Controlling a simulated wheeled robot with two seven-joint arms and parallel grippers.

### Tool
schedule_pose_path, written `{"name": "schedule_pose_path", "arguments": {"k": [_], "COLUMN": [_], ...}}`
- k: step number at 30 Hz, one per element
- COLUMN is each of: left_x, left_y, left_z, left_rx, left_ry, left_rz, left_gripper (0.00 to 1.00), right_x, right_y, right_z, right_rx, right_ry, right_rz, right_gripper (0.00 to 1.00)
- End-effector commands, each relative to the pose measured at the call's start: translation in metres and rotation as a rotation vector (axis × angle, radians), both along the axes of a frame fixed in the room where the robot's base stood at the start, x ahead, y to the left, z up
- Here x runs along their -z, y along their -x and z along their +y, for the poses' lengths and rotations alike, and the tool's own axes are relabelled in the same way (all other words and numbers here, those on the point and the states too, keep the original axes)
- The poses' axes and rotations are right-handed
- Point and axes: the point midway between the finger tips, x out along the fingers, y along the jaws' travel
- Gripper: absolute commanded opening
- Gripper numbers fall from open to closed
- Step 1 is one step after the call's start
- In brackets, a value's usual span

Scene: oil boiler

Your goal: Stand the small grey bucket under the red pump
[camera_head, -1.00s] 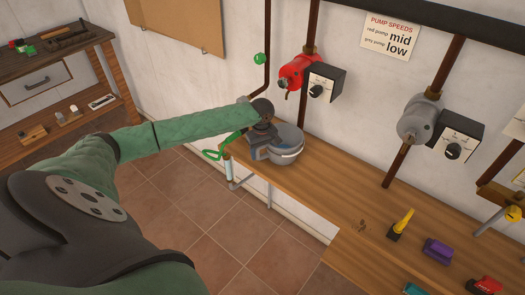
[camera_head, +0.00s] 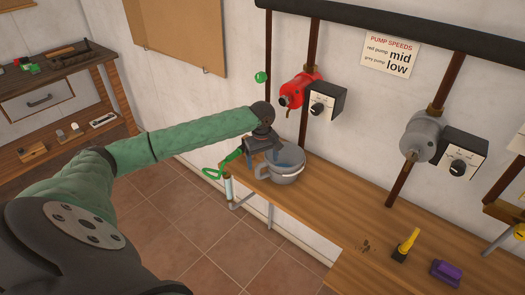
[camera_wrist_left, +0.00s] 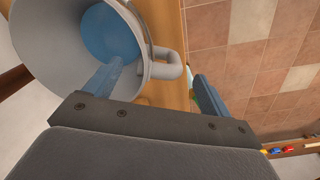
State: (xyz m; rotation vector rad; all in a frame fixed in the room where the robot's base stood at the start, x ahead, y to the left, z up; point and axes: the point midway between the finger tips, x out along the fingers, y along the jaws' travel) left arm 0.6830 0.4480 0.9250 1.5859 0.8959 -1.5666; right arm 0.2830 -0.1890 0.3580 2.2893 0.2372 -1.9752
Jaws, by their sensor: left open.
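The small grey bucket (camera_head: 286,175) stands upright on the wooden bench, below the red pump (camera_head: 300,90) on the wall. In the left wrist view the bucket (camera_wrist_left: 50,60) shows its open mouth, a blue surface inside and a grey handle at its side. My left gripper (camera_head: 262,155) is open at the bucket's left side in the head view. In the left wrist view my left gripper (camera_wrist_left: 155,85) has one finger over the bucket's mouth and the other outside, past the handle. Finger contact cannot be told. My right gripper is in neither view.
The bench (camera_head: 325,210) runs right, with a yellow-handled tool (camera_head: 406,243) and a purple object (camera_head: 445,271). The grey pump (camera_head: 422,138) and its dial box are on the wall. A green handle (camera_head: 213,173) sticks out at the bench's left end.

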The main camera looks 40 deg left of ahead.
Motion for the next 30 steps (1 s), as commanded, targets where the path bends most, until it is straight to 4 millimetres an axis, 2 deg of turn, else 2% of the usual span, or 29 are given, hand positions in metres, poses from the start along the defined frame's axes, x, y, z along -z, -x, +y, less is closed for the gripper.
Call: {"name": "schedule_pose_path", "arguments": {"k": [6, 12, 17, 30], "left_x": [-0.038, -0.059, -0.065, -0.065], "left_y": [0.000, 0.001, 0.001, 0.001], "left_z": [0.001, 0.001, 0.001, 0.001], "left_rx": [-0.001, -0.001, -0.001, -0.001], "left_ry": [-0.001, 0.000, 0.000, 0.000], "left_rz": [-0.003, -0.001, -0.001, 0.000], "left_gripper": [0.83, 0.83, 0.83, 0.83], "right_x": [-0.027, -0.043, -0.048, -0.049], "right_y": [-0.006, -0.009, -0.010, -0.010], "right_z": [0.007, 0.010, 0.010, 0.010], "right_rx": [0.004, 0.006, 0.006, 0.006], "right_ry": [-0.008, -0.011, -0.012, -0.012], "right_rz": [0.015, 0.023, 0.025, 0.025], "right_gripper": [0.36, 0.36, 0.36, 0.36]}}
